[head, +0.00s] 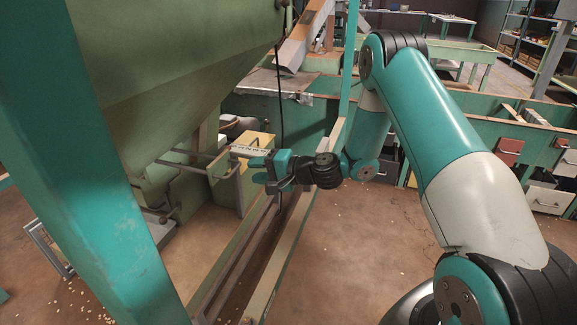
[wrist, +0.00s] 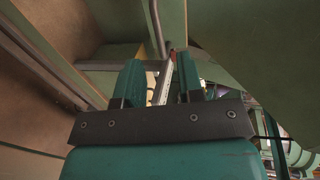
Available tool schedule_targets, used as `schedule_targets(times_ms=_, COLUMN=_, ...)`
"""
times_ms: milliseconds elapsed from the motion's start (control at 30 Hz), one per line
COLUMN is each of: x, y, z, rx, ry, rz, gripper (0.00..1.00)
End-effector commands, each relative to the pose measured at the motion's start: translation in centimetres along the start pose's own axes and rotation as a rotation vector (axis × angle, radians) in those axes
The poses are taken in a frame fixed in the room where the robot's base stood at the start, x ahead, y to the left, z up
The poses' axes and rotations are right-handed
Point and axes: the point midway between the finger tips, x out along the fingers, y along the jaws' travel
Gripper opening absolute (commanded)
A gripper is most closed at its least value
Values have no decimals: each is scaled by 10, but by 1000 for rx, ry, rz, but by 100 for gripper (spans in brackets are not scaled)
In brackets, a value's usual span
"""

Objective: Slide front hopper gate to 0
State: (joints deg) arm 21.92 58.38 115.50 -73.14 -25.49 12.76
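The green front hopper (head: 165,70) fills the upper left of the head view. Under it, a thin metal rod (head: 185,163) runs right to a bent handle (head: 238,185). A pale strip with markings (head: 250,150) lies by the rod, in front of a yellow box. My gripper (head: 258,170) is just right of the handle, pointing left at it. In the wrist view, its teal fingers (wrist: 158,82) stand apart. The strip (wrist: 163,85) and a grey bent rod (wrist: 157,28) show between and beyond them. I see no firm grasp. The strip's reading is too small to tell.
A teal post (head: 95,170) stands at the left front. Green rails (head: 290,255) run along the floor below my gripper. A dark cable (head: 279,100) hangs behind it. Green benches with drawers (head: 510,150) stand at the right. Brown floor is open at the centre right.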

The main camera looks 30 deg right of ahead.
Motion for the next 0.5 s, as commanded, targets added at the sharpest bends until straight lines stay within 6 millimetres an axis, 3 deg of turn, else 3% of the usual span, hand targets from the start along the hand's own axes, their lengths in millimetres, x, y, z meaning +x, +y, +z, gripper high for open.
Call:
schedule_targets(times_ms=33, x=-16, y=-3, z=-1, rx=7, ry=5, rz=0, gripper=35)
schedule_targets(times_ms=200, x=-56, y=-2, z=-2, rx=5, ry=6, rz=0, gripper=35)
schedule_targets(times_ms=500, x=-92, y=-1, z=0, rx=0, ry=1, rz=-1, gripper=35)
